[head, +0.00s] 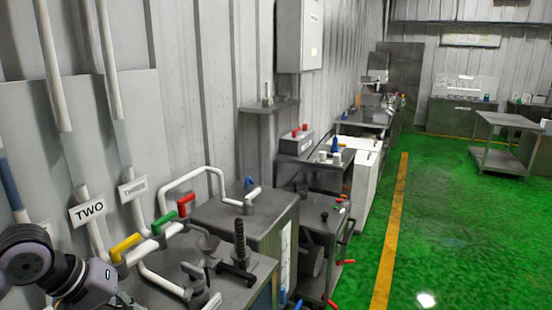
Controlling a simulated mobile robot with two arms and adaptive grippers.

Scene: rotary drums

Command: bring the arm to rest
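Part of my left arm (62,272) shows in the lower left corner of the head view, with a dark round joint and a grey link. It is in front of the pipes and the near machine top. No fingers of my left gripper can be seen. My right arm and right gripper do not show.
Right beside the arm are a steel machine top (245,262) with white pipes, a yellow handle (124,247), a green handle (163,223) and a red handle (186,205). A "TWO" sign (89,211) hangs behind.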

